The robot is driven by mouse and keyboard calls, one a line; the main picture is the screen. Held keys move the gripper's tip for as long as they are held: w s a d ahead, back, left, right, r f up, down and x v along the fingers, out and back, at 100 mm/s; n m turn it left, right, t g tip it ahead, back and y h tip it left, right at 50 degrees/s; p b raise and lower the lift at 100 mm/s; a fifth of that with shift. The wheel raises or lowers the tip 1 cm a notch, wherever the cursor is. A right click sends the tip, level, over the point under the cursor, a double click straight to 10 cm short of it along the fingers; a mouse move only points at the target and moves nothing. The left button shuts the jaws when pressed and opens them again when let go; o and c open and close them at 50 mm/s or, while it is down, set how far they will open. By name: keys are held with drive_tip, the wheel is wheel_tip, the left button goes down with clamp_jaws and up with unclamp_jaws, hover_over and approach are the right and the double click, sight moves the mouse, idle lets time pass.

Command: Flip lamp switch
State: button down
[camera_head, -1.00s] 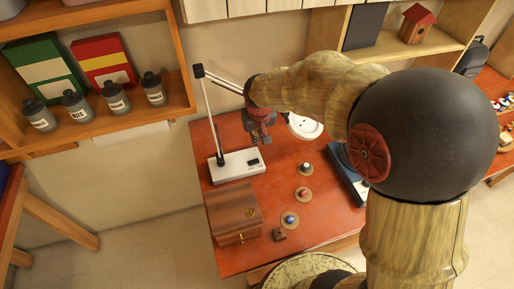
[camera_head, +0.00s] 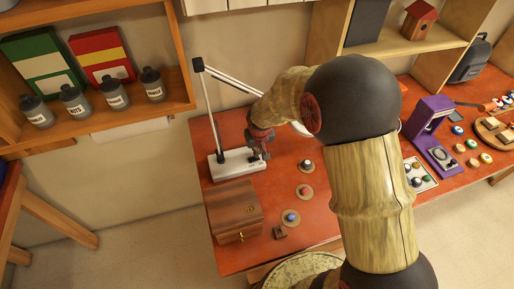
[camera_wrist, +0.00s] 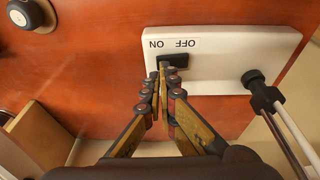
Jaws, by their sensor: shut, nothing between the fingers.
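The lamp is a white desk lamp with a thin jointed arm (camera_head: 206,110) and a flat white base (camera_head: 228,164) on the red table. In the wrist view the base (camera_wrist: 225,55) carries a black rocker switch (camera_wrist: 178,58) beside a label reading ON and OFF, upside down. My gripper (camera_wrist: 163,66) is shut and empty, with its fingertips right at the switch, over its ON side. I cannot tell whether they touch it. In the head view my gripper (camera_head: 256,155) is over the right end of the base and hides the switch.
A wooden box (camera_head: 232,210) stands in front of the lamp. Several round buttons, including a blue one (camera_head: 290,218), lie to the right. A purple device (camera_head: 432,130) stands farther right. The lamp's post rises from the base (camera_wrist: 258,88) beside my fingers.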

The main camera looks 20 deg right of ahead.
drive_tip(key=shift+d+f+b, duration=0.25)
drive_tip(key=shift+f+b, duration=0.15)
drive_tip(key=shift+f, duration=0.15)
drive_tip(key=shift+a+r, duration=0.1)
drive_tip(key=shift+a+r, duration=0.25)
drive_tip(key=shift+a, duration=0.35)
drive_tip(key=shift+r, duration=0.35)
drive_tip(key=r+p, duration=0.3)
drive_tip(key=r, duration=0.1)
drive_tip(key=shift+d+r, duration=0.1)
drive_tip(key=shift+d, duration=0.2)
wheel_tip(320, 180, up, 8)
drive_tip(key=s+d, duration=0.2)
drive_tip(key=s, duration=0.1)
drive_tip(key=shift+r, duration=0.2)
